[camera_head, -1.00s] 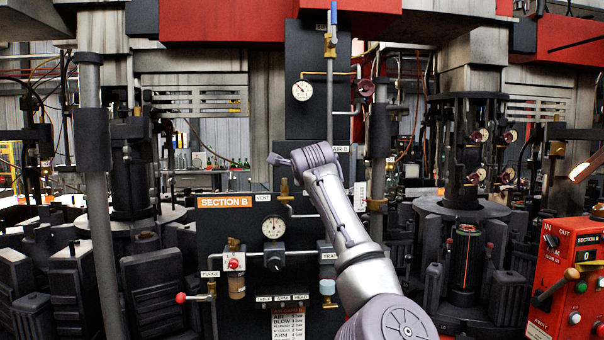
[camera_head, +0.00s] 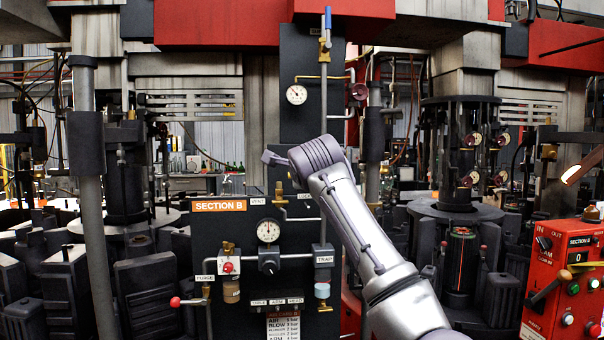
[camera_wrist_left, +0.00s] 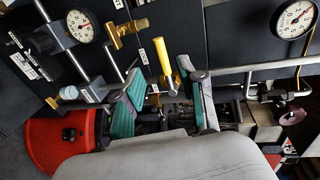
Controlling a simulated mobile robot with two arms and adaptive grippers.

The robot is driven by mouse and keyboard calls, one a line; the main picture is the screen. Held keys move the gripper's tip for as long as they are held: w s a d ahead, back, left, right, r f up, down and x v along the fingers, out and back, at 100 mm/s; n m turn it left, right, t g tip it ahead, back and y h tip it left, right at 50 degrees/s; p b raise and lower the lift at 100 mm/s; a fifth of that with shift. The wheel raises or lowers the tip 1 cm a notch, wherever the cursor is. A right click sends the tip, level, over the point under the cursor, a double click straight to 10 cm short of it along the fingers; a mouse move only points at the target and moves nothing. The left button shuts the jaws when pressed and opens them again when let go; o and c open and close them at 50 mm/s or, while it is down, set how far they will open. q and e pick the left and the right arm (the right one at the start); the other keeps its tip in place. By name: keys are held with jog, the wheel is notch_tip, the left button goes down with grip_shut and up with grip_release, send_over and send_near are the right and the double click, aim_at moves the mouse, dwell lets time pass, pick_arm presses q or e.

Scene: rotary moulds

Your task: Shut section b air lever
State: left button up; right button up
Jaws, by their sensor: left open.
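The Section B panel (camera_head: 225,275) is dark, with an orange sign (camera_head: 219,205), gauges, valves and pipes. In the left wrist view a yellow lever handle (camera_wrist_left: 161,58) stands out from the panel, between two gauges. My left gripper (camera_wrist_left: 169,82) is open, with one green-padded finger on each side of the handle's lower end in the picture. I cannot tell whether either finger touches it. In the head view a grey arm of mine (camera_head: 345,215) crosses the panel and hides the yellow handle and gripper. My right gripper is not in view.
A lever with a red knob (camera_head: 175,302) projects at the panel's lower left. A blue lever (camera_head: 328,18) stands at the top of the column. A red control box (camera_head: 565,275) is at the right. In the wrist view pipes and a dark red handwheel (camera_wrist_left: 292,115) lie right of the gripper.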

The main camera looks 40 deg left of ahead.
pick_arm(q)
jog(key=shift+v, duration=1.4)
